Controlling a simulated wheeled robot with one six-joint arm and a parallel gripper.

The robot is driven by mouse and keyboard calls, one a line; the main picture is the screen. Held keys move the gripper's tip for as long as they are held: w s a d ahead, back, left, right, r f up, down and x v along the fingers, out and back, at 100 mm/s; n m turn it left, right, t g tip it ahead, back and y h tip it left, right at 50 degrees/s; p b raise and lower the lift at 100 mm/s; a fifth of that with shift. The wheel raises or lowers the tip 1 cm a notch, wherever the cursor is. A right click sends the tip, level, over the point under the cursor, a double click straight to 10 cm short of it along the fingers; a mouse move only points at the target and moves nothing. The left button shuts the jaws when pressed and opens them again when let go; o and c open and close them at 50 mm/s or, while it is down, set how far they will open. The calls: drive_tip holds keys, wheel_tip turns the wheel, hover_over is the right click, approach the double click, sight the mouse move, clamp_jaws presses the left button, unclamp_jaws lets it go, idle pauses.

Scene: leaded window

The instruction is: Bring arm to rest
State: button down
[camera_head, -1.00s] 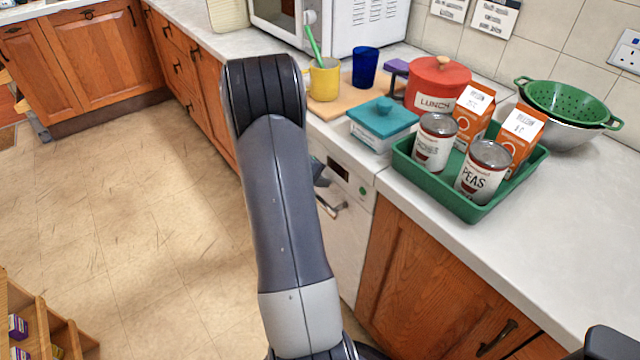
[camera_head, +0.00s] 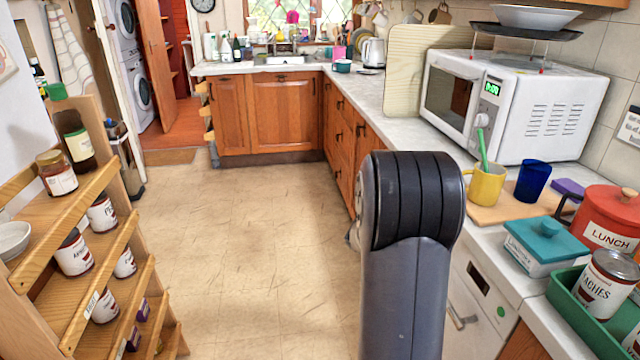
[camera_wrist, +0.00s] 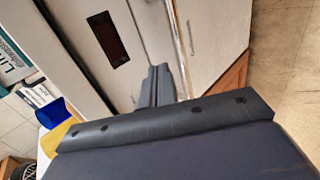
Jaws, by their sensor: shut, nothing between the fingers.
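My arm stands up in the middle right of the head view, its dark rounded elbow in front of the counter. My gripper (camera_wrist: 158,86) shows in the wrist view, its fingers together and empty. It points towards the white appliance front (camera_wrist: 205,45) below the counter. In the head view the arm hides most of the gripper.
The counter (camera_head: 480,215) on the right carries a microwave (camera_head: 510,100), yellow mug (camera_head: 486,185), blue cup (camera_head: 532,180), teal-lidded box (camera_head: 545,242), red pot (camera_head: 608,218) and green tray (camera_head: 570,300). A wooden shelf rack (camera_head: 100,260) stands left. The floor (camera_head: 235,250) between is clear.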

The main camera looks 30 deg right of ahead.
approach(463, 292)
wheel_tip(463, 292, down, 3)
drive_tip(key=d, duration=0.2)
drive_tip(key=s, duration=0.1)
drive_tip(key=shift+d+f, duration=0.4)
drive_tip(key=shift+s+d, duration=0.1)
drive_tip(key=shift+d, duration=0.45)
